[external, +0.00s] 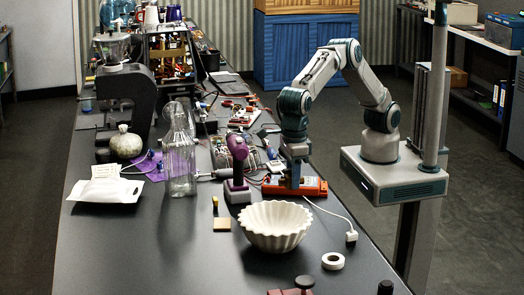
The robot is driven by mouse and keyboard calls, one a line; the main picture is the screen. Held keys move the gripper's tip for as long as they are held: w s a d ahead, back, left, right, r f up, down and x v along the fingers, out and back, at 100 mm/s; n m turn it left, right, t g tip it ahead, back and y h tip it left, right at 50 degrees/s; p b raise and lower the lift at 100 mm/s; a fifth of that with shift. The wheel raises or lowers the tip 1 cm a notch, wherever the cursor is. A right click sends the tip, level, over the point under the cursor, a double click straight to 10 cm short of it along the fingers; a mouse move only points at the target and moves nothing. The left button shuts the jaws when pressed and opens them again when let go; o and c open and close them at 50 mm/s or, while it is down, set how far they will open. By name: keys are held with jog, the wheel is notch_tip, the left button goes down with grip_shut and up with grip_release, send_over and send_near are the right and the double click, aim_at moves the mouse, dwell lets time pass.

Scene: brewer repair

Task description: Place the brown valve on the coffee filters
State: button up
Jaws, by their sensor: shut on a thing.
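The coffee filters (275,228) show as a white, fluted, bowl-shaped stack on the dark bench in the external view. My gripper (293,181) points down behind them and slightly to their right, apart from them. It is low over an orange-red block (311,188) on the bench. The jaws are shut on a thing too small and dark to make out. I cannot pick out the brown valve for certain; the jaws and the clutter around them may hide it.
A purple tool (237,165) stands upright left of my gripper. A clear bottle (180,158) stands further left. A white tape roll (333,261) lies right of the filters, near a white cable plug (351,237). A tan square (222,224) lies left of them. The front left bench is clear.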

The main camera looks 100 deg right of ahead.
aim_at(296, 208)
jog(key=shift+s+a+f, duration=0.1)
jog(key=shift+a+f, duration=0.15)
jog(key=shift+a, duration=0.25)
jog(key=shift+a+f, duration=0.25)
jog(key=shift+a, duration=0.2)
jog(key=shift+f+p, duration=0.75)
jog(key=shift+f, duration=1.3)
jog(key=shift+f, duration=0.1)
jog(key=shift+f, duration=0.15)
jog(key=o, duration=1.1)
jog(key=shift+c, duration=0.2)
notch_tip(296, 208, up, 12)
jog(key=b, duration=0.1)
jog(key=shift+r, duration=0.25)
